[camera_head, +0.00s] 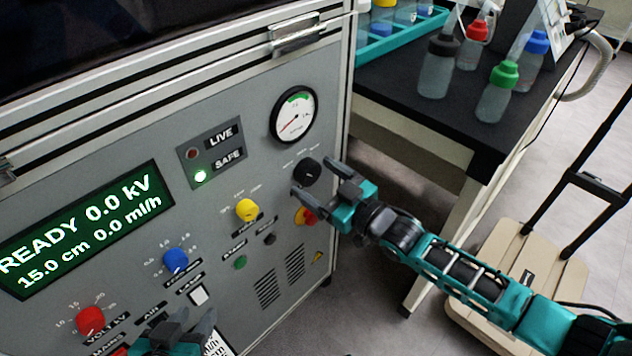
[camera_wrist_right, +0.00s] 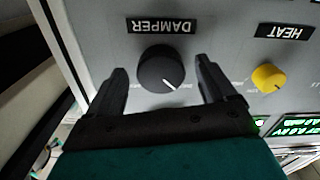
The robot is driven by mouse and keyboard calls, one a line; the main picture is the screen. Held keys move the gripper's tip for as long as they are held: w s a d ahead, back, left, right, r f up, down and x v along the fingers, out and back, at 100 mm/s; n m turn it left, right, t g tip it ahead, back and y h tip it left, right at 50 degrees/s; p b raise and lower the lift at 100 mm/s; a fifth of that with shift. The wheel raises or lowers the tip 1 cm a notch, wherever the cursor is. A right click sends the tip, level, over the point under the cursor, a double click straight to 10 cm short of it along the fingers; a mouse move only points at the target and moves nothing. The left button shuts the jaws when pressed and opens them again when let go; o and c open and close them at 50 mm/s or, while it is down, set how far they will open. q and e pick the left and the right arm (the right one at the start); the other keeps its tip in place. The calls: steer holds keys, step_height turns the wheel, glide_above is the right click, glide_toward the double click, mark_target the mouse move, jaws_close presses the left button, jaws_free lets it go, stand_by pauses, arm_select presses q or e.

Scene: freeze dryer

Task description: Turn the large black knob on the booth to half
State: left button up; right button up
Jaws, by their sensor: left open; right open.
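The large black knob (camera_head: 307,171) sits on the grey booth panel below the round gauge. In the right wrist view the knob (camera_wrist_right: 162,71) lies under a label reading DAMPER, seen upside down, and its white pointer line slants to the lower right. My right gripper (camera_head: 318,180) is open, with its fingers on either side of the knob; in the wrist view gaps show between the knob and both fingers. My left gripper (camera_head: 182,330) is at the bottom of the head view, low in front of the panel, open and partly cut off.
Yellow (camera_head: 247,210), blue (camera_head: 175,260) and red (camera_head: 90,320) knobs are on the panel, and a red-and-yellow button (camera_head: 305,215) is just below the black knob. A black table (camera_head: 400,90) with capped bottles stands right of the booth.

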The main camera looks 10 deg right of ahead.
steer(key=shift+w+a, duration=0.3)
steer(key=shift+w, duration=0.15)
steer(key=c, duration=1.1)
